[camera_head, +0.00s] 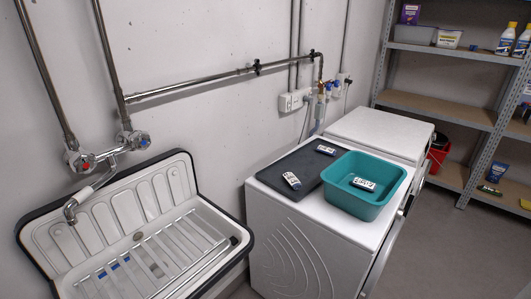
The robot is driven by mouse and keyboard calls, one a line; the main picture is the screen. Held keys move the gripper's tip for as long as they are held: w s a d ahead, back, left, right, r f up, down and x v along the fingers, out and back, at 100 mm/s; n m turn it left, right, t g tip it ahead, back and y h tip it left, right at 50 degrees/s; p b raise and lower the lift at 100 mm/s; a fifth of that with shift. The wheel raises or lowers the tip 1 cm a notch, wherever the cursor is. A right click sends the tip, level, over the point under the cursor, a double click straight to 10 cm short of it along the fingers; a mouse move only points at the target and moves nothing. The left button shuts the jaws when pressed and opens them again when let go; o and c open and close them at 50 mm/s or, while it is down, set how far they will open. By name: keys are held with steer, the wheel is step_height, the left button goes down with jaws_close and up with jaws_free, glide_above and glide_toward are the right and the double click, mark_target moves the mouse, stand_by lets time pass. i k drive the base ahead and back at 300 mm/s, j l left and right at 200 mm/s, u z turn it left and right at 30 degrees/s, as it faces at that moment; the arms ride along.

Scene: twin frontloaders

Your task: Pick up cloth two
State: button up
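Two small dark pieces with white labels lie on a dark mat (283,168) on top of the nearer white machine. One labelled piece (292,181) is near the mat's front, the other labelled piece (325,150) near its back right. A third labelled piece (363,185) lies inside a teal basin (371,211) at the right of that machine's top. The print on the labels is too small to read, so I cannot tell which is cloth two. My gripper is not in view.
The nearer machine (300,245) stands beside a second white machine (375,130), whose top is bare. A white sink (105,222) with a grille and tap is at the left. Pipes run along the wall. A metal shelf (440,103) with bottles and boxes stands right.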

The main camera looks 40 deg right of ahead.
mark_target(363, 184)
steer(key=z, duration=1.4)
